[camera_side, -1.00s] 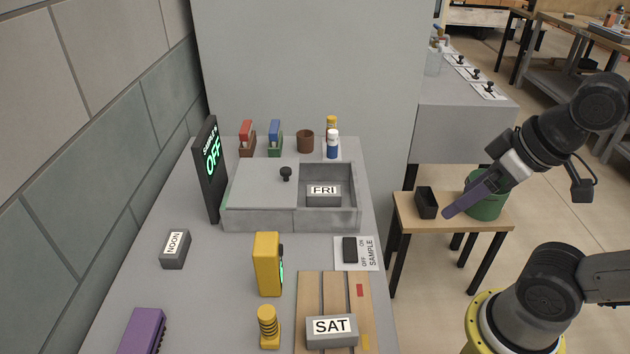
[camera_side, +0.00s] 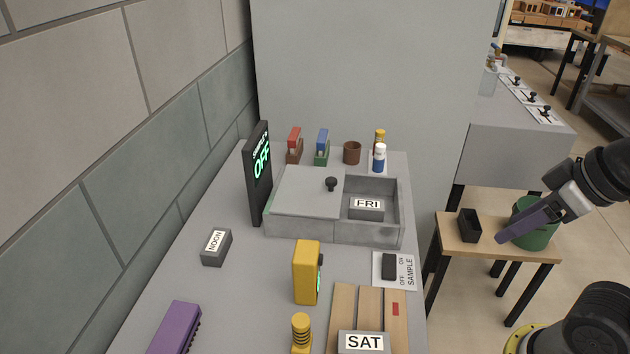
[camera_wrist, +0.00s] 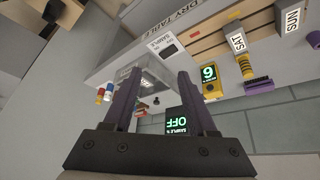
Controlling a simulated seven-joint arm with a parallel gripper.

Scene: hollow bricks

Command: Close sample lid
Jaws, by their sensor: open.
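The sample box (camera_side: 330,232) is a grey stone-like box on the grey bench. Its flat grey lid (camera_side: 305,190) with a black knob (camera_side: 331,184) lies over the left part. The right compartment is uncovered, and a grey block labelled FRI (camera_side: 367,208) sits in it. My gripper (camera_side: 502,240) has purple fingers and is far right of the box, above or in front of the small wooden table. In the wrist view my gripper (camera_wrist: 158,75) is open with nothing between the fingers; they partly hide the box area.
A black sign reading OFF (camera_side: 260,175) stands left of the box. A sample switch plate (camera_side: 405,272), a yellow device (camera_side: 306,272) and SAT block (camera_side: 364,342) are in front. Small bottles (camera_side: 379,158) and a brown cup (camera_side: 352,153) stand behind.

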